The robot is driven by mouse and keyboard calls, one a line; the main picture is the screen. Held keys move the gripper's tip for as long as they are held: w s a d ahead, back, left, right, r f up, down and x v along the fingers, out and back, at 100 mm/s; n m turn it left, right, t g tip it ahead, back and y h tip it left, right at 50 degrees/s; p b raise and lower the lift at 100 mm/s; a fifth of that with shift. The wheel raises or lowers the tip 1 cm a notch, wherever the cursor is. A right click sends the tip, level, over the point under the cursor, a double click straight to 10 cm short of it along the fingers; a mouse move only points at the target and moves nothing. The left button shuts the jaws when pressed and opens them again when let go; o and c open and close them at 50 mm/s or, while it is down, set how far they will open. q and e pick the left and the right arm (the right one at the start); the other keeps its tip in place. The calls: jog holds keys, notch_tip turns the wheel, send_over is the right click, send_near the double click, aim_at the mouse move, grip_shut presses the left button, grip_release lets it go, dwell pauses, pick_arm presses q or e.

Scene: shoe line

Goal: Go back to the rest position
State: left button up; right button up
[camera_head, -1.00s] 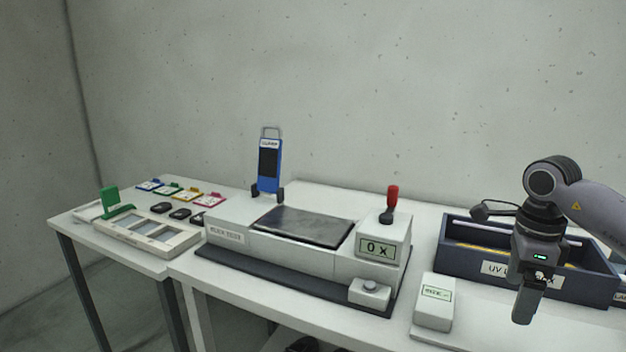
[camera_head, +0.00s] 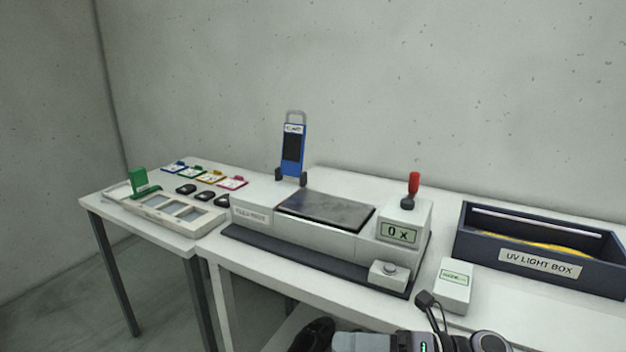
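My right gripper (camera_head: 362,342) shows at the bottom edge of the head view, low in front of the table (camera_head: 250,272). It lies sideways, pointing left, and is partly cut off by the frame. I see nothing held, but whether its fingers are open or shut cannot be made out. My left gripper is not in view.
The dark UV light box (camera_head: 478,252), with something yellow inside, stands at the right. A small white box (camera_head: 454,286) and a grey machine (camera_head: 330,238) reading "0 X" stand left of it. A blue handled device (camera_head: 292,150) stands behind. A black object (camera_head: 318,334) is below the tabletop.

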jog(key=s+d+f+m+t+h, duration=0.1)
jog(key=d+f+m+t+h, duration=0.2)
jog(key=m, duration=0.8)
jog(key=s+d+f+m+t+h, duration=0.2)
jog(key=d+f+m+t+h, duration=0.2)
jog(key=f+m, duration=0.3)
jog(key=s+d+f+m+t+h+p, duration=0.1)
jog(key=d+f+m+t+h, duration=0.3)
jog(key=m, duration=1)
jog(key=shift+s+d+f+m+t+h, duration=0.25)
jog(key=shift+s+f+t+h, duration=0.45)
jog(key=shift+h, duration=0.4)
jog(key=s+d+f+m+g, duration=0.1)
jog(key=s+f, duration=0.1)
jog(key=s, duration=0.1)
jog(key=s+d+f+m+g+h, duration=0.1)
jog(key=s+f+m, duration=0.1)
jog(key=s+f, duration=0.1)
jog(key=s+d+f+m+g+h, duration=0.1)
jog(key=s+f+m+g, duration=0.1)
jog(key=s+f, duration=0.1)
jog(key=shift+m, duration=0.25)
jog(key=shift+c, duration=0.4)
